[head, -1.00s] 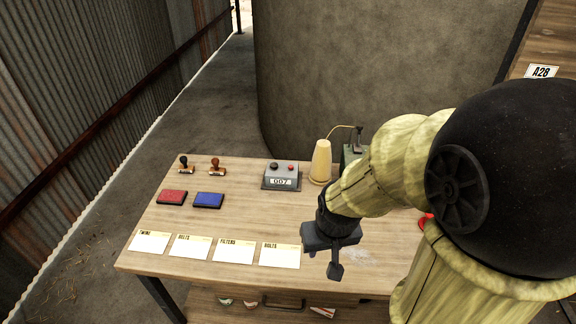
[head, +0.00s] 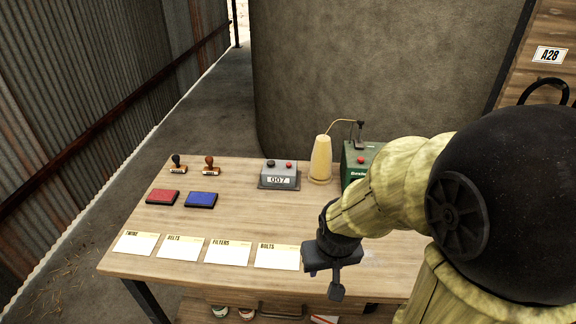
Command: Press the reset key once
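A grey counter box (head: 279,176) stands at the back of the wooden table, with a display reading 007. Its top carries a dark key (head: 270,163) and a red key (head: 288,165); no marking tells me which one is the reset key. My gripper (head: 337,285) hangs over the front part of the table, nearer to me than the counter box and to its right. It is apart from both keys. Its fingers are seen from behind, and whether they are open or shut is unclear. Nothing shows held in it.
A yellow cone (head: 320,160) stands right of the counter box, beside a green machine (head: 357,160) with a red button. Two stamps, a red pad (head: 163,197), a blue pad (head: 201,199) and several labelled cards lie left. The tabletop (head: 250,220) between cards and counter box is clear.

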